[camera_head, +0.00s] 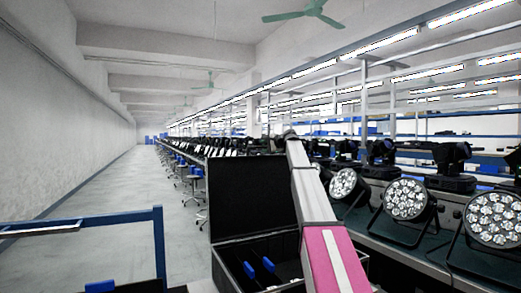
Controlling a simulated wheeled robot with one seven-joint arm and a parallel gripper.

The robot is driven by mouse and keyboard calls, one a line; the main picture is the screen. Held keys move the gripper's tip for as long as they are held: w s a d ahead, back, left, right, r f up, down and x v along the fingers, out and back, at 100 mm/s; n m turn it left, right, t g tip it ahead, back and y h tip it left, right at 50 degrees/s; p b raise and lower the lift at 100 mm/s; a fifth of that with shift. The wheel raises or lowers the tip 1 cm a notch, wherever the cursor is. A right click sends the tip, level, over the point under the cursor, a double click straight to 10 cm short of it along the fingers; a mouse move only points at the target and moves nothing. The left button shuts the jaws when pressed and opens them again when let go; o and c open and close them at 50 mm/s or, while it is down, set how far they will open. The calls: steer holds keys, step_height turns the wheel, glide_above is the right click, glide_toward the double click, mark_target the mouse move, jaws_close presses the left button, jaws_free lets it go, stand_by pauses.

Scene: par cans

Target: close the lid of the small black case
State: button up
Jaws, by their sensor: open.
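The black case (222,256) stands open at the bottom centre of the head view, with metal-coloured edges. Its lid (246,192) is raised about upright behind the base, its dark inner face toward me. Blue-handled things (266,265) lie inside the base, which has dark compartments. My own pink and grey arm crosses in front of the case's right side and hides part of the lid and base. The arm reaches up to a dark joint near the lid's top right corner. I do not see my gripper's fingers in this view.
A blue metal rail frame (158,245) stands at the left. A row of black stage lights with round faces (405,199) lines a bench at the right. Stools (197,185) and a long bench run back behind the lid.

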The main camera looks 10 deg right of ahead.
mark_target(262, 147)
steer(key=shift+x, duration=1.6)
